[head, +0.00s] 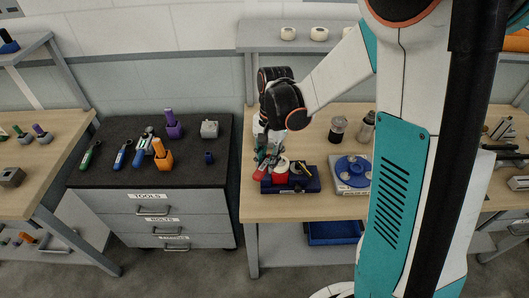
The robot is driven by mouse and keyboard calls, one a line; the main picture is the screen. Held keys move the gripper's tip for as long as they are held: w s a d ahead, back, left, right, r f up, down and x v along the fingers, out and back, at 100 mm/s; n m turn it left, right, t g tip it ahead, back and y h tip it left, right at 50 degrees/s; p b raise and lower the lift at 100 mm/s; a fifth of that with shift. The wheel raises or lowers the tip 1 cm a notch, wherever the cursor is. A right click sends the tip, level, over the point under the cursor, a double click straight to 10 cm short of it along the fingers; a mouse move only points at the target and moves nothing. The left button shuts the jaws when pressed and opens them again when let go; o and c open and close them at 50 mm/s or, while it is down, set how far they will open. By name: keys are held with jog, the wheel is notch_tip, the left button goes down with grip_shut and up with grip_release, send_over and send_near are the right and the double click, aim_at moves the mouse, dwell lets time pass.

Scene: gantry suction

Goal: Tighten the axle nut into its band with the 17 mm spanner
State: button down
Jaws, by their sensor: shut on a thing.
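My gripper (268,152) is over the left front part of the middle bench, pointing down. It is shut on a red-handled tool (260,173), probably a spanner; its size marking cannot be read. The tool is beside the left end of a dark blue fixture (305,187). The fixture carries a red part with a white top (281,171) and a small black and yellow part (298,167). I cannot make out the axle nut, or whether the tool touches it. My gripper and wrist partly hide this spot.
A grey block with a blue disc (354,168) stands right of the fixture. The black-topped cabinet (115,178) holds green (90,155) and blue (122,155) handled tools, an orange one (162,156) and a purple one (173,128). My arm hides the bench's right part.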

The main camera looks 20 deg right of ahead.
jog(key=shift+s, duration=0.1)
jog(key=shift+f+b, duration=2)
jog(key=shift+f+b, duration=0.1)
jog(key=shift+b, duration=0.2)
jog(key=shift+f+b, duration=0.6)
jog(key=shift+f, duration=0.15)
jog(key=c, duration=2.3)
grip_release()
grip_shut()
